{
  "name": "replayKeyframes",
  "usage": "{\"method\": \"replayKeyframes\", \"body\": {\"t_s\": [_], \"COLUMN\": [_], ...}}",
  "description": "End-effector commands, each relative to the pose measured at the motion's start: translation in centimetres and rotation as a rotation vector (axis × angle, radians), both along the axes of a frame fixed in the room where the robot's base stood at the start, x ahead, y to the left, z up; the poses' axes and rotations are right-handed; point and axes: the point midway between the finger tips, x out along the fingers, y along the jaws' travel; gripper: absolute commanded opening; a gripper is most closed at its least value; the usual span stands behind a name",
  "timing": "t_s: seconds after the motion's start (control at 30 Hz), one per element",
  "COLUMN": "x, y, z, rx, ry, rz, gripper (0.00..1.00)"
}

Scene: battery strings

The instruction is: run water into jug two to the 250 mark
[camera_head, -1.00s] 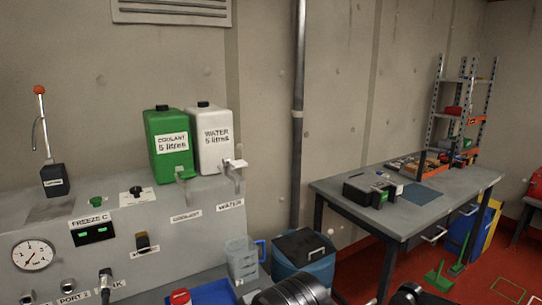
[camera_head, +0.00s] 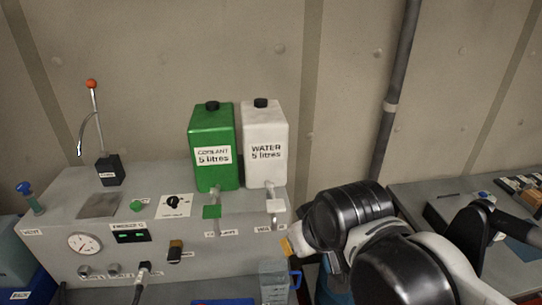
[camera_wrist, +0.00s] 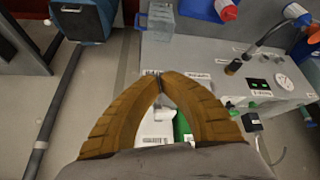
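The white water container (camera_head: 264,122) stands beside the green coolant container (camera_head: 212,128) on the grey panel unit, with its pale tap (camera_head: 273,207) at the front edge. A clear jug (camera_head: 272,284) with a blue handle stands below the tap; it also shows at the top of the wrist view (camera_wrist: 161,20). I cannot read a number, marks or a water level on it. My gripper (camera_head: 289,247) is just right of and below the tap, above the jug's handle side. In the wrist view its tan fingertips (camera_wrist: 161,80) meet, with nothing clearly between them; contact with the tap cannot be told.
The grey panel unit (camera_head: 55,212) carries a gauge (camera_head: 84,243), knobs and a lever. A blue tray (camera_head: 222,302) lies left of the jug. A blue bin with a dark lid (camera_wrist: 82,22) stands on the floor beside the unit. A workbench (camera_head: 420,190) is at the right.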

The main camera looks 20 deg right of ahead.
Motion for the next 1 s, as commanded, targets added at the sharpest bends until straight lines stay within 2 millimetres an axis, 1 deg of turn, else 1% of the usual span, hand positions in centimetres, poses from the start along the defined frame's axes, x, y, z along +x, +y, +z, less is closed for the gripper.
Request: {"method": "replayKeyframes", "body": {"t_s": [0.03, 0.1, 0.27, 0.3, 0.4, 0.5, 0.63, 0.8, 0.9, 1.0], "x": [0.3, 0.8, 2.3, 2.8, 4.5, 6.1, 8.4, 10.9, 11.9, 12.5], "y": [0.0, 0.0, 0.1, 0.1, 0.2, 0.2, 0.3, 0.5, 0.5, 0.5], "z": [3.2, 5.4, 10.3, 11.6, 14.3, 15.6, 16.5, 16.5, 16.3, 16.1], "rx": [-0.015, -0.04, -0.11, -0.133, -0.193, -0.245, -0.295, -0.333, -0.341, -0.345], "ry": [0.014, 0.036, 0.104, 0.126, 0.195, 0.263, 0.343, 0.425, 0.456, 0.475], "rz": [0.024, 0.068, 0.201, 0.247, 0.393, 0.547, 0.752, 0.991, 1.096, 1.166], "gripper": [0.0, 0.0, 0.0, 0.0, 0.0, 0.0, 0.0, 0.0, 0.0, 0.0]}}
